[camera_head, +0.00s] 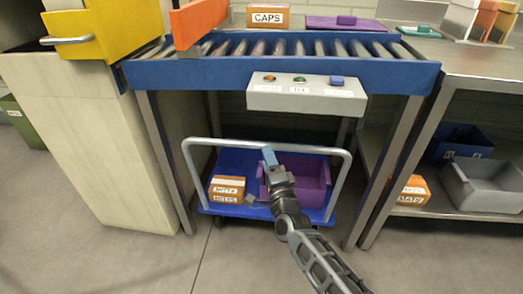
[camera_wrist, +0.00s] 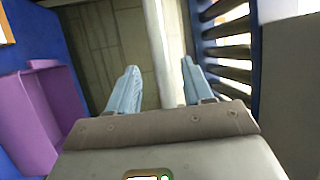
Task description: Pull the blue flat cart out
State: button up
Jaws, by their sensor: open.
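The blue flat cart (camera_head: 240,158) stands on the floor under the roller conveyor, with its pale metal push handle (camera_head: 212,143) at the near side. It carries an orange-brown labelled box (camera_head: 227,184) and a purple bin (camera_head: 315,180). The purple bin (camera_wrist: 25,110) shows at the left there. My arm hides part of the cart and bin.
The blue-framed conveyor (camera_head: 390,75) and its grey control box (camera_head: 306,95) overhang the cart. Metal legs (camera_head: 165,160) flank it on both sides. A pale cabinet (camera_head: 85,140) stands left, a shelf with a grey bin (camera_head: 480,185) right. Floor in front is clear.

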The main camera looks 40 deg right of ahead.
jog(key=b+x, duration=0.2)
jog(key=x, duration=0.5)
jog(key=shift+w+d+b, duration=0.2)
jog(key=shift+w+b, duration=0.05)
jog(key=shift+b, duration=0.15)
jog(key=shift+r, duration=0.15)
grip_shut()
